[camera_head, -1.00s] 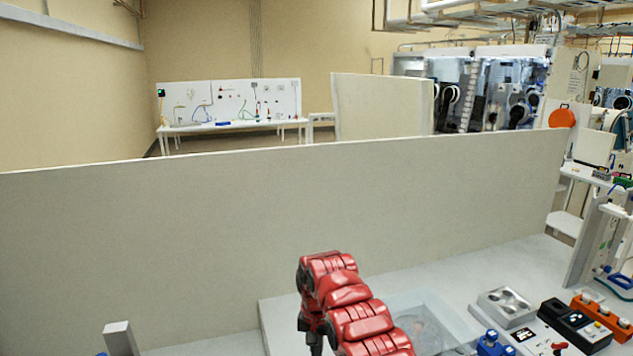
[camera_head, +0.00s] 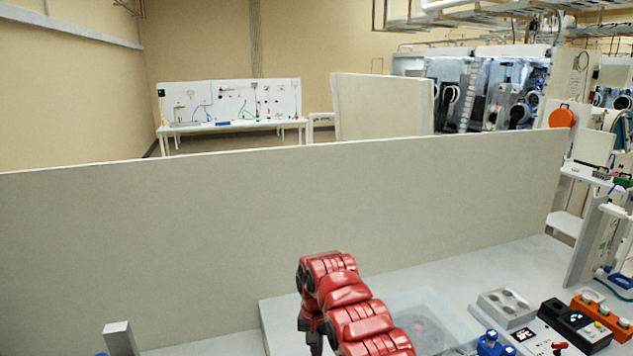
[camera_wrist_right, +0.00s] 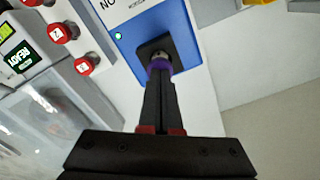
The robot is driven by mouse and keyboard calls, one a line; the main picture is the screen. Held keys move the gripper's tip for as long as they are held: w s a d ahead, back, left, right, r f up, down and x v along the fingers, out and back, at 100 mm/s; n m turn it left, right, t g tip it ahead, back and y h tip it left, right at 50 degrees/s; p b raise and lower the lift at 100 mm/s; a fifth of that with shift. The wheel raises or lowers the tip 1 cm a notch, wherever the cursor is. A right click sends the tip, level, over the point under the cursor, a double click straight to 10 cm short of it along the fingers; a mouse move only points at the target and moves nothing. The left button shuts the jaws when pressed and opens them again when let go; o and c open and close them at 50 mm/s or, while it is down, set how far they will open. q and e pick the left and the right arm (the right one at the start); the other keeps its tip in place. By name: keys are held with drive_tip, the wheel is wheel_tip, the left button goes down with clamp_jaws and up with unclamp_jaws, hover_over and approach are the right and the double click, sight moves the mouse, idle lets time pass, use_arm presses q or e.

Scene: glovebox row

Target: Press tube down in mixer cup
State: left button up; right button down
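In the right wrist view, a blue mixer (camera_wrist_right: 126,42) has a black cup (camera_wrist_right: 145,50) on its top face and a small lit green light. A tube with a purple top (camera_wrist_right: 159,66) stands in the cup; its lower part is hidden. My right gripper (camera_wrist_right: 159,78) has its black fingers close together, with their tips at the purple top. They look shut and touching the top, not spread around it. In the head view, my red arm shows at the bottom middle, but no gripper, tube or mixer cup can be made out. My left gripper is not in view.
Beside the mixer stand a device with red knobs (camera_wrist_right: 83,66) and a clear panel (camera_wrist_right: 75,100). A pale partition (camera_head: 280,215) runs behind the bench. Right on the bench are a metal block (camera_head: 507,307), a black device (camera_head: 574,326) and an orange rack (camera_head: 602,314).

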drive_tip(key=shift+w+r+p, duration=0.1)
drive_tip(key=shift+r+p, duration=0.35)
drive_tip(key=shift+r, duration=0.5)
wheel_tip(320, 180, up, 2)
drive_tip(key=shift+r, duration=0.15)
wheel_tip(320, 180, up, 2)
drive_tip(key=shift+r+p, duration=0.15)
drive_tip(key=shift+p, duration=0.15)
drive_tip(key=shift+r, duration=0.7)
drive_tip(key=shift+f, duration=0.15)
